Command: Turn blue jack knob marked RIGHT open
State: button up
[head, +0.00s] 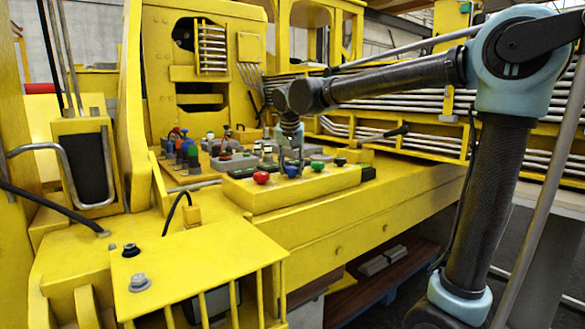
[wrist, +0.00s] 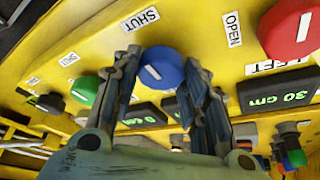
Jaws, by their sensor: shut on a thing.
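The blue knob (wrist: 158,66) is round with a short white line on its face, tilted towards the upper left. A SHUT label (wrist: 140,18) is at its upper left and an OPEN label (wrist: 232,28) at its upper right. I cannot read a RIGHT label. My gripper (wrist: 162,82) is shut on the blue knob, one finger on each side. In the head view my gripper (head: 291,158) reaches down to the blue knob (head: 292,172) on the yellow control box (head: 300,190).
A red knob (wrist: 290,32) with a LEFT label (wrist: 279,66) is to the right, and a green knob (wrist: 85,91) to the left. Displays read 30 cm (wrist: 272,97) and 0 cm (wrist: 143,117). Several small levers (head: 186,150) stand behind the box.

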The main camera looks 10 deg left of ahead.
jog(key=n, duration=0.2)
jog(key=n+y, duration=0.1)
jog(key=shift+d+n, duration=0.2)
jog(key=shift+n, duration=0.2)
jog(key=n+y, duration=0.1)
jog(key=n, duration=0.1)
jog(key=n+g, duration=0.1)
jog(key=n, duration=0.1)
jog(key=shift+w+d+n+g+y, duration=0.1)
jog(key=shift+w+n+g+y, duration=0.05)
jog(key=shift+n+g+y, duration=0.2)
jog(key=n, duration=0.2)
jog(key=n+g+y, duration=0.1)
jog(key=n, duration=0.1)
jog(key=shift+w+n+g, duration=0.1)
jog(key=shift+n+g, duration=0.15)
jog(key=shift+w+n+g, duration=0.1)
jog(key=shift+n+g, duration=0.7)
jog(key=shift+n, duration=1.3)
jog(key=o, duration=1)
jog(key=shift+o, duration=0.2)
